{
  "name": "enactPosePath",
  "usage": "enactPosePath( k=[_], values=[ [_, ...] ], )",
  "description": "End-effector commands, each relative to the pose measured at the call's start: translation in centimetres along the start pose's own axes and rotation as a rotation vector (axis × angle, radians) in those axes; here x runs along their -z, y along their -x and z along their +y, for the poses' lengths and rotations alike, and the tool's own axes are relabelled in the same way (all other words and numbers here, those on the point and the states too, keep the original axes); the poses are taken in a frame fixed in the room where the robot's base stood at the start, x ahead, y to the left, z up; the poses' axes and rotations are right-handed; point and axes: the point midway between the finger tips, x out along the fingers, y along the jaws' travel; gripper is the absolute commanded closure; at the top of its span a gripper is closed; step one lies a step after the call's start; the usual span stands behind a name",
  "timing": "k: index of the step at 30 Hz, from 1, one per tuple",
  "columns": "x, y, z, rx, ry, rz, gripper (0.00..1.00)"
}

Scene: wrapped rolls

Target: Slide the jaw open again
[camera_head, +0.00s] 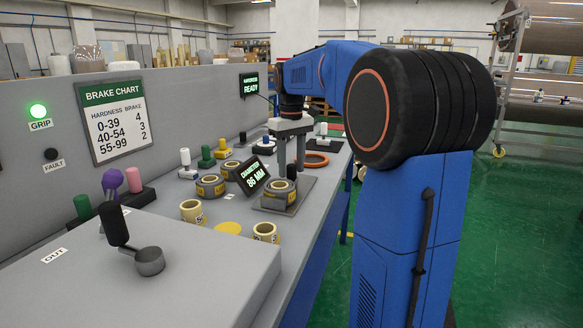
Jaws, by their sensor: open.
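The measuring station is a grey plate (303,193) on the bench with a tan-and-grey wrapped roll (274,201) on it. Its tilted display (252,173) reads "DIAMETER 86 MM". The sliding jaw is hard to tell apart from the roll at this size. A short dark upright knob (292,172) stands at the roll's far side. My gripper (291,167) points straight down over the plate, its two grey fingers apart, with the dark knob at its fingertips. I cannot tell whether the fingers touch it.
More wrapped rolls (210,186) stand left of the display. Two yellow rolls and a yellow disc (228,228) lie nearer. Coloured handled pieces line the back wall. A raised grey "OUT" surface (190,285) fills the front left. A "HARDNESS READY" screen (249,84) and a lit green "GRIP" lamp (38,111) show.

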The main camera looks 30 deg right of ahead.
Motion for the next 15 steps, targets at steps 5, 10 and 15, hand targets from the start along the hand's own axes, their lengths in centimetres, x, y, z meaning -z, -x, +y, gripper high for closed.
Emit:
enactPosePath(
  k=[5,10,15],
  values=[
    [-0.03,-0.66,-0.01,0.000,0.000,0.000,0.57],
    [-0.02,-0.68,0.00,0.000,0.000,0.000,0.57],
    [-0.01,-0.66,-0.01,0.000,0.000,0.000,0.83]
  ],
)
